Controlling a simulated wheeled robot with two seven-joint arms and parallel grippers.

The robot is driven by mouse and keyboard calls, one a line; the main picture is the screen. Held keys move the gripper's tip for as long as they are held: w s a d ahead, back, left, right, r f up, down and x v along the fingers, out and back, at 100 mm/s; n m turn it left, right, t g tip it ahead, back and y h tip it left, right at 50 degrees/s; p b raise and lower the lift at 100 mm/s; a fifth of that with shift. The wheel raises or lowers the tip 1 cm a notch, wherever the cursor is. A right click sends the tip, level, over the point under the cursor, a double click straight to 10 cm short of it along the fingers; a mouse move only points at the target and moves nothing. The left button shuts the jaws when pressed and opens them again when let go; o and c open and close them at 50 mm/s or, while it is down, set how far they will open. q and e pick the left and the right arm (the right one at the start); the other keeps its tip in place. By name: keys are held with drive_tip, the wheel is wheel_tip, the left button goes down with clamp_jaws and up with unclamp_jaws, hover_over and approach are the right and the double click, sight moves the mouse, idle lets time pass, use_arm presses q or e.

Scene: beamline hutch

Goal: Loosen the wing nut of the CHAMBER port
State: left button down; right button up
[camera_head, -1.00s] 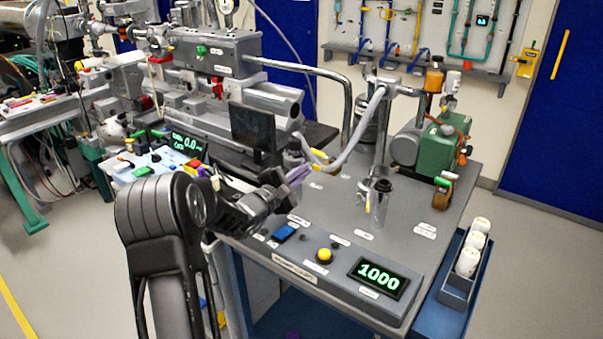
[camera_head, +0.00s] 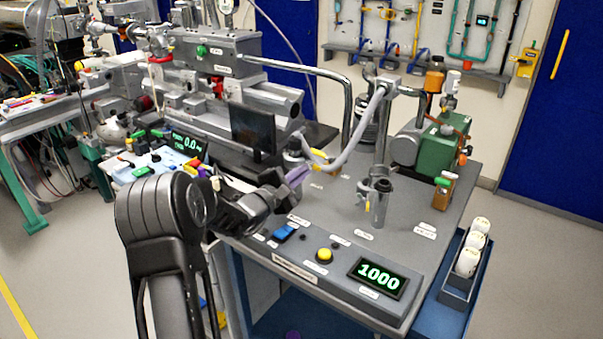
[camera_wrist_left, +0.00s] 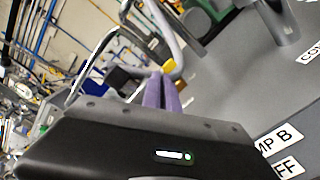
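My left gripper (camera_head: 297,175) has purple fingers and is over the grey bench, beside the bent grey hose. In the left wrist view the two fingers (camera_wrist_left: 162,93) lie close together, with no clear gap. A small yellow part (camera_head: 318,154) at the hose's near end is just beyond the fingertips; it also shows in the left wrist view (camera_wrist_left: 169,66). I cannot tell whether it is the wing nut or whether the fingers touch it. The CHAMBER label is not readable. My right gripper is not in view.
The grey bench (camera_head: 330,215) carries an upright metal port (camera_head: 380,203), a green pump (camera_head: 443,153), a yellow button (camera_head: 324,255) and a display reading 1000 (camera_head: 378,277). A dark monitor (camera_head: 252,130) stands close behind the gripper.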

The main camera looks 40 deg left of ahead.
use_arm(q)
drive_tip(key=shift+f, duration=0.1)
drive_tip(key=shift+a+r+n+b, duration=0.1)
drive_tip(key=shift+n+b, duration=1.5)
drive_tip(key=shift+n, duration=1.15)
drive_tip(key=shift+a+r+n+b, duration=0.1)
drive_tip(key=shift+n+b, duration=1.5)
drive_tip(key=shift+n, duration=1.15)
drive_tip(key=c, duration=2.1)
unclamp_jaws()
drive_tip(key=o, duration=0.5)
drive_tip(key=shift+c, duration=0.2)
drive_tip(key=shift+d, duration=0.1)
